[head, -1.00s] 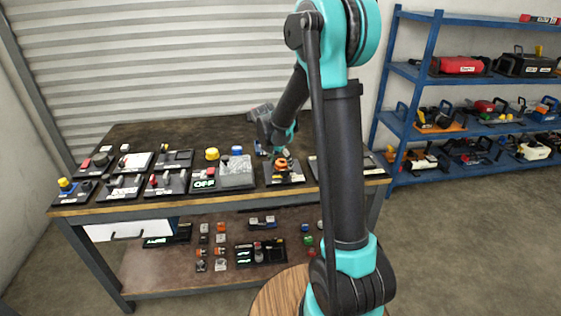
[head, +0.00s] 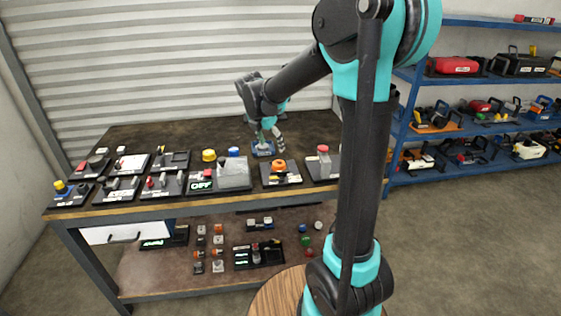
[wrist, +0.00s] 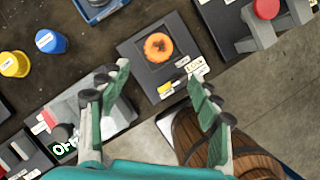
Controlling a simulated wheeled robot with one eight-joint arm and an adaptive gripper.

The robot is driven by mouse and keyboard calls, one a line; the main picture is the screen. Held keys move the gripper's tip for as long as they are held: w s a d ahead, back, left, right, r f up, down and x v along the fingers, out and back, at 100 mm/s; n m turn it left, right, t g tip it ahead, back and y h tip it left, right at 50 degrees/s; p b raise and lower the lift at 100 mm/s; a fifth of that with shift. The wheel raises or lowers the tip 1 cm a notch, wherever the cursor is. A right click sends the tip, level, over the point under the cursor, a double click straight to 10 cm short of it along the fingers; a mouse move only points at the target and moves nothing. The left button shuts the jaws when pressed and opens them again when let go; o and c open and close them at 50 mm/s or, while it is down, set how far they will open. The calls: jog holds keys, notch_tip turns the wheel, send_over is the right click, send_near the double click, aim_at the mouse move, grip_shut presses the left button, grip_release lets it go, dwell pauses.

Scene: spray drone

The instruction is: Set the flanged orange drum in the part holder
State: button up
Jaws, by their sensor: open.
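An orange round part, which looks like the flanged orange drum (head: 279,165), sits in the middle of a dark square plate (head: 268,181) near the bench's front edge. In the wrist view the drum (wrist: 158,47) shows from above, with a darker centre, and the plate (wrist: 134,52) has a yellow tag and a white label. I cannot tell whether this plate is the part holder. My gripper (head: 272,139) is open and empty, above and behind the drum. In the wrist view my gripper's fingers (wrist: 159,76) are spread apart, with the drum beyond them.
A blue tray (head: 262,150) stands behind the plate. Several panels fill the bench front. The back of the bench (head: 190,135) is clear.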

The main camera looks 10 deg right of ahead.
jog(key=s+d+f+m+y, duration=0.1)
jog(key=s+f+m, duration=0.3)
jog(key=s+m, duration=0.4)
jog(key=s+d+f+m+y, duration=0.1)
jog(key=s+d+f+m, duration=0.2)
jog(key=s+m, duration=0.6)
jog(key=s+d+f+m+t+y, duration=0.1)
jog(key=s+d+f+m, duration=0.2)
jog(key=s+m, duration=0.6)
jog(key=shift+d+f+m, duration=0.25)
jog(key=shift+f+m, duration=0.45)
jog(key=shift+f, duration=0.1)
